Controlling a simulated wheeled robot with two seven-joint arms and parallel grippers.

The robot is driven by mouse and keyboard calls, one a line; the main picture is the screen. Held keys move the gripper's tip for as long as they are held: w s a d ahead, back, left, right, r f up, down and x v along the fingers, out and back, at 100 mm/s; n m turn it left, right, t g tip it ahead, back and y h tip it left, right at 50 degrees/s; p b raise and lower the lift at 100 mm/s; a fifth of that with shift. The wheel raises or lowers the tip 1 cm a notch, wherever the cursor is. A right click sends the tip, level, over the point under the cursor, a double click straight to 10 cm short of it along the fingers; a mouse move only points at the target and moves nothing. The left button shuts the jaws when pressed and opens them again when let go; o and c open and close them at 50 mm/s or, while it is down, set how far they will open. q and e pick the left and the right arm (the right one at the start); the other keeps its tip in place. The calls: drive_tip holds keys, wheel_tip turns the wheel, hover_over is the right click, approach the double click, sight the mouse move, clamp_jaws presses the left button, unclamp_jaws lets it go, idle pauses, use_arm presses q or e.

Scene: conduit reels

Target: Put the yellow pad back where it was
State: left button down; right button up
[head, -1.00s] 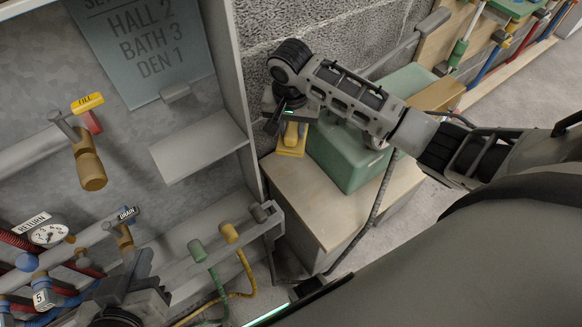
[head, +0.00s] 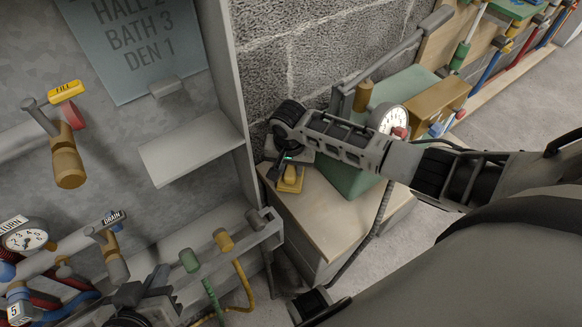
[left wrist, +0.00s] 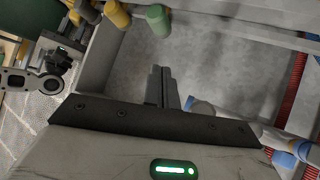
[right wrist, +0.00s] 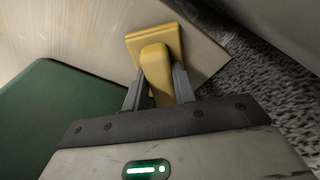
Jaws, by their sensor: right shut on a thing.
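The yellow pad (head: 289,184), a flat block with a raised grip, is at the back left of the wood-topped cabinet (head: 325,220), beside the green box (head: 348,180). My right gripper (head: 285,170) is shut on the pad's grip. In the right wrist view the pad (right wrist: 155,45) shows between the fingers (right wrist: 153,90), its flat plate facing the wooden top. I cannot tell whether it touches that top. My left gripper (head: 152,284) is by the rail at the lower left. In the left wrist view its fingers (left wrist: 161,85) are together and empty.
A grey panel with a shelf (head: 190,150), pipes and valves fills the left. Green (head: 189,260) and yellow (head: 223,240) capped hoses hang at the rail. A gauge (head: 393,120) and a brown box (head: 432,100) stand near the green box. The cabinet's front top is clear.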

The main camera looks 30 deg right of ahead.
sight(290, 172)
use_arm(q)
drive_tip(key=shift+r, duration=0.15)
use_arm(e)
drive_tip(key=shift+f, duration=0.15)
use_arm(q)
drive_tip(key=shift+r, duration=0.1)
use_arm(e)
drive_tip(key=o, duration=1)
drive_tip(key=shift+c, duration=0.2)
use_arm(q)
drive_tip(key=r+p, duration=0.1)
drive_tip(key=r, duration=0.1)
drive_tip(key=a+r+t+p, duration=0.1)
drive_tip(key=r+p, duration=0.1)
drive_tip(key=r, duration=0.1)
drive_tip(key=a+r+t+p, duration=0.1)
drive_tip(key=r, duration=0.1)
drive_tip(key=shift+s+r+n+y, duration=0.3)
drive_tip(key=shift+s+r, duration=0.05)
drive_tip(key=shift+r, duration=0.05)
use_arm(e)
wheel_tip(290, 172, up, 12)
drive_tip(key=s, duration=0.1)
drive_tip(key=shift+a+r, duration=0.2)
drive_tip(key=shift+a, duration=0.25)
use_arm(q)
drive_tip(key=shift+d, duration=0.1)
drive_tip(key=shift+s+f, duration=0.1)
